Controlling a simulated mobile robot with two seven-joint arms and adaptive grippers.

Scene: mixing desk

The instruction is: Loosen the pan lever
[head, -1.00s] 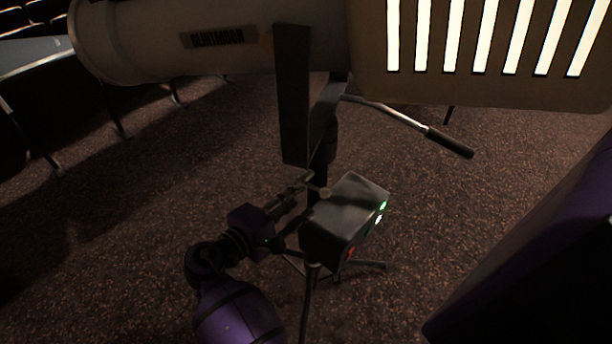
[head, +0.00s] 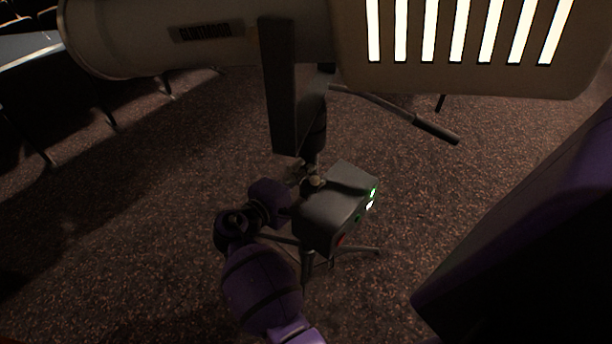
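The lamp (head: 200,40) is a large pale housing on a dark yoke (head: 285,100) and a stand pole (head: 316,135). A small metal piece, perhaps the pan lever (head: 317,183), shows at the pole just above the grey box; it is too small and dark to be sure. My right gripper (head: 303,176) is at the pole, left of the box and around or beside this piece. Its fingers are dark and partly hidden by my purple wrist, so I cannot tell whether they grip it. My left gripper is not in view.
A grey control box (head: 335,195) with green and white lights is on the stand, close right of the gripper. A long handle with a black grip (head: 436,131) sticks out to the right. Tripod legs (head: 360,252) spread below. Carpet (head: 400,190) is open around.

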